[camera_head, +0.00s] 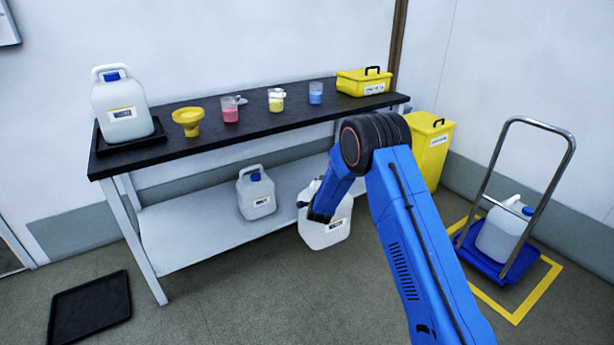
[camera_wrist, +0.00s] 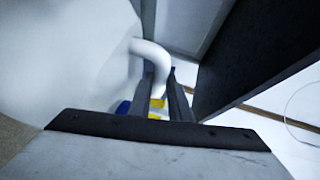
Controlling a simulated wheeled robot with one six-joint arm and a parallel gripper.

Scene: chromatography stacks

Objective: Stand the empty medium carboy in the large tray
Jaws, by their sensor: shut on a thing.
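A white carboy with a label (camera_head: 325,232) is at the front edge of the lower shelf in the head view, nearly upright and partly hidden behind my arm. The head view does not settle whether its base touches anything. In the wrist view its white body (camera_wrist: 75,50) fills the left, and my gripper (camera_wrist: 164,92) is shut on its white handle (camera_wrist: 150,50). A flat, empty black tray (camera_head: 90,306) lies on the floor at lower left. A smaller-looking black tray (camera_head: 155,140) on the bench bears a blue-capped carboy (camera_head: 122,105).
Another carboy (camera_head: 256,195) stands on the lower shelf (camera_head: 190,230). A funnel (camera_head: 188,120), several beakers and a yellow box (camera_head: 364,82) are on the dark bench. A yellow bin (camera_head: 430,150) and a blue trolley (camera_head: 485,262) with a carboy stand right. Floor left of centre is clear.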

